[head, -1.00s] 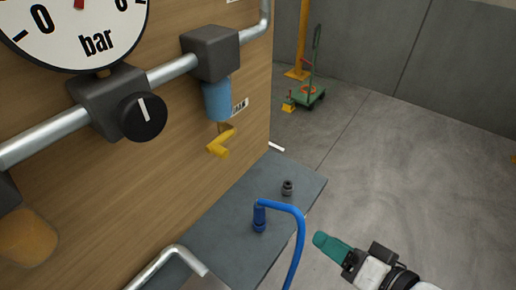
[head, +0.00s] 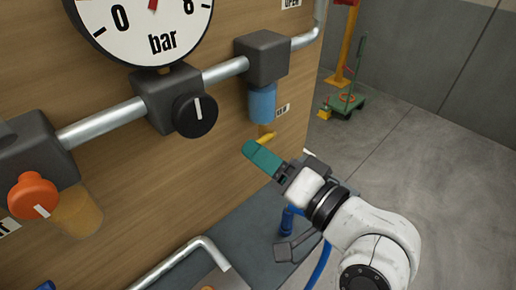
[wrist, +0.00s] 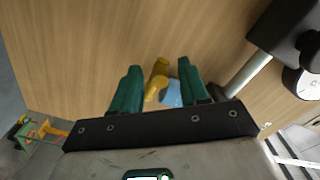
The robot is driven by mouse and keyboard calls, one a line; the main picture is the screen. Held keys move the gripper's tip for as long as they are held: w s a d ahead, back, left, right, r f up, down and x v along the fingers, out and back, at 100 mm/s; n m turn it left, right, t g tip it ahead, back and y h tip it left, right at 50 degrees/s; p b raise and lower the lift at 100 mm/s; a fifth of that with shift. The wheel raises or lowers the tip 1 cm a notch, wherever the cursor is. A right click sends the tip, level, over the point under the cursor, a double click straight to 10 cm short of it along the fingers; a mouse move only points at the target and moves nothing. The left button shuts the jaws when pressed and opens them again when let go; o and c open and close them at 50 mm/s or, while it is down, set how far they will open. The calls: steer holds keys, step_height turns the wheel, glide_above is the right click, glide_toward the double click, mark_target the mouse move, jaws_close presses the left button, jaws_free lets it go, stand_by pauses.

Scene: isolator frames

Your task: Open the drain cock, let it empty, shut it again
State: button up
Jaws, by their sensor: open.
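The yellow drain cock (head: 266,134) hangs under the blue bowl (head: 262,103) on the wooden panel. In the head view its lower part is partly hidden behind my gripper. My gripper (head: 254,153) is open, its teal fingers just below and in front of the cock. In the wrist view the cock (wrist: 157,80) shows between the two spread fingers (wrist: 157,72), nearer the left one, with the blue bowl (wrist: 172,96) behind. I see no clear contact, and whether the cock is open or shut cannot be told.
A pressure gauge (head: 152,22), black knob (head: 195,115) and orange knob (head: 34,195) over an amber bowl (head: 77,215) sit left along the pipe. A grey shelf (head: 240,232) with a blue hose (head: 320,265) lies below. A green trolley (head: 345,104) stands on open floor.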

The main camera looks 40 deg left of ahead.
steer(key=shift+w+a, duration=0.1)
steer(key=shift+a, duration=0.75)
